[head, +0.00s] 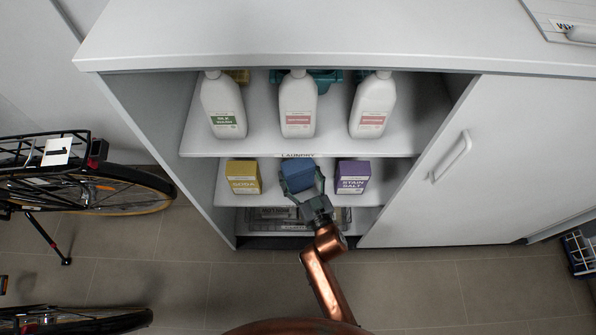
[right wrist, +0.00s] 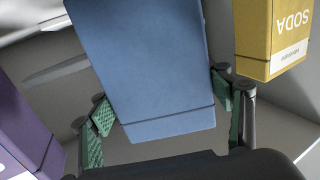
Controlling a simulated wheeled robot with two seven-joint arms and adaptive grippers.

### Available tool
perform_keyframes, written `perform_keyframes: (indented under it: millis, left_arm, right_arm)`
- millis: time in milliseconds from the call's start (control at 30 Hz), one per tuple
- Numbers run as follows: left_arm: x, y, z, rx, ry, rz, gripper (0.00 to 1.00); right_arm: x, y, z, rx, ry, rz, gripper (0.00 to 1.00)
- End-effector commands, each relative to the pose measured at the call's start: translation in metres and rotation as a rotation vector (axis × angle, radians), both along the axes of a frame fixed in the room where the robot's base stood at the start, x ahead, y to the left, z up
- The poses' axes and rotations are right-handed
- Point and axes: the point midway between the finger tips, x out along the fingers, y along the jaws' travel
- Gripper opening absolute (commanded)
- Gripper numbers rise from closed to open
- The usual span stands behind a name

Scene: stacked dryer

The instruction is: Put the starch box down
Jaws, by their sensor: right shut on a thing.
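A blue box (head: 297,176), which I take to be the starch box, is on or just above the lower shelf labelled LAUNDRY, between two other boxes. My right gripper (head: 303,184) reaches in from the front and is shut on its sides. In the right wrist view the blue box (right wrist: 150,70) sits between the green finger pads of the gripper (right wrist: 163,110). I cannot tell whether its base touches the shelf. Its label is not visible. My left gripper is not in view.
A yellow SODA box (head: 242,177) stands left of the blue box, a purple STAIN SALT box (head: 352,177) right, both close by. Three white bottles (head: 298,105) stand on the shelf above (head: 260,146). A cabinet door (head: 470,165) covers the right side. Bicycles (head: 125,190) stand left.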

Motion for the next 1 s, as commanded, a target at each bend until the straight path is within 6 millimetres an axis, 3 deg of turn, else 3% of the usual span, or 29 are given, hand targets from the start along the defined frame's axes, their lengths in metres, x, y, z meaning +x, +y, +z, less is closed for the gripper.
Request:
perform_keyframes:
  millis: [500, 533, 800, 1000]
  left_arm:
    - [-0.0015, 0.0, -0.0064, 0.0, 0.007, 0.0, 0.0]
    - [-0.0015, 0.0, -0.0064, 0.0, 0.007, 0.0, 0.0]
    - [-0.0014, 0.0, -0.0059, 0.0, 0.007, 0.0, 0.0]
    - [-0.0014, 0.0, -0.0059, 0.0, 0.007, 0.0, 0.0]
  right_arm:
    - [0.0001, 0.0004, -0.0094, 0.001, -0.002, 0.0, 0.31]
    - [0.0001, 0.0004, -0.0095, 0.001, -0.002, 0.0, 0.73]
    - [0.0001, 0.0002, -0.0093, 0.0, -0.001, 0.0, 0.91]
    - [0.0, 0.0001, -0.0098, 0.0, 0.0, 0.0, 0.92]
